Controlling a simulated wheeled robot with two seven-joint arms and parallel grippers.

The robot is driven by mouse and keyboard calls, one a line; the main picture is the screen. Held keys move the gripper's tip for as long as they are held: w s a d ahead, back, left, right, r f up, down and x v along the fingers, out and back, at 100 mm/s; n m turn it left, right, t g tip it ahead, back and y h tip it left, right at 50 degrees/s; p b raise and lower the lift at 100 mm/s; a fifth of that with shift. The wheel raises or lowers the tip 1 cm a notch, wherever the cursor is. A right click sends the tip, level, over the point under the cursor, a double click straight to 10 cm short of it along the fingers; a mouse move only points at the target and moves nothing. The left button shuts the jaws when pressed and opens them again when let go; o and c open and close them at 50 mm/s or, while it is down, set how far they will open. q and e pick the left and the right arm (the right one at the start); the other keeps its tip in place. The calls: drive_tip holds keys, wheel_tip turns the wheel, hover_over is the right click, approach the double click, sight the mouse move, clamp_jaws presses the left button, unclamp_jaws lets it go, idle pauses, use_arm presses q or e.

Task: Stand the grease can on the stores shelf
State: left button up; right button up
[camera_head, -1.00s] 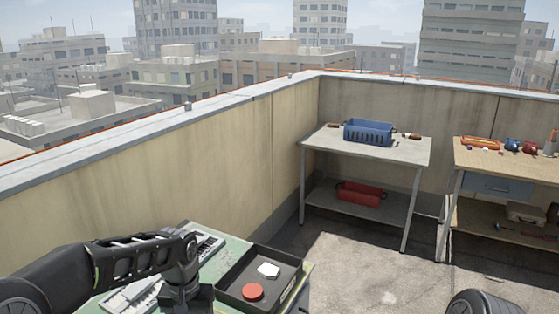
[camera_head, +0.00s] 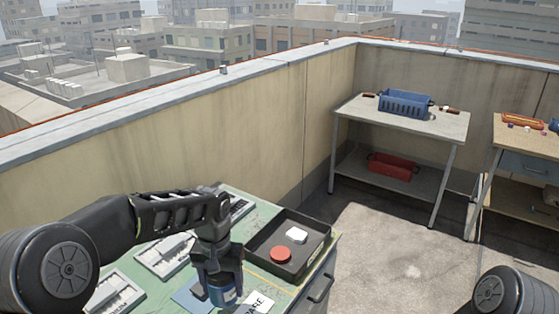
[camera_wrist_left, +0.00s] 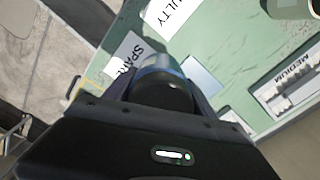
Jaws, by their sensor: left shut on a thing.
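My left gripper (camera_head: 222,290) is shut on a blue can (camera_head: 223,297), which I take to be the grease can. It holds the can over the green worktop (camera_head: 140,290), beside a "SPARE" label; I cannot tell whether the can touches the worktop. In the left wrist view the can (camera_wrist_left: 163,72) sits between the fingers, its lower part hidden by the gripper. No shelf is marked as stores in view. The grey table (camera_head: 440,122) at the back has a lower shelf (camera_head: 365,188). My right gripper is out of view.
A black tray (camera_head: 262,262) with a red disc (camera_head: 281,254) and a white piece (camera_head: 296,235) is right of my gripper. A blue basket (camera_head: 405,103) stands on the grey table, with a red bin (camera_head: 393,168) on its lower shelf. Open floor (camera_head: 390,250) lies between.

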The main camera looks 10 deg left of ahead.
use_arm(q)
drive_tip(key=s+a+r+m+p, duration=0.1)
drive_tip(key=s+a+m, duration=0.1)
drive_tip(key=s+a, duration=0.3)
drive_tip(key=s+a+r+m, duration=0.2)
drive_tip(key=s+a, duration=0.3)
drive_tip(key=a, duration=0.5)
drive_tip(key=shift+r+m+p, duration=0.25)
drive_tip(key=shift+m+p, duration=0.15)
drive_tip(key=shift+m, duration=0.4)
drive_tip(key=shift+f, duration=3.15)
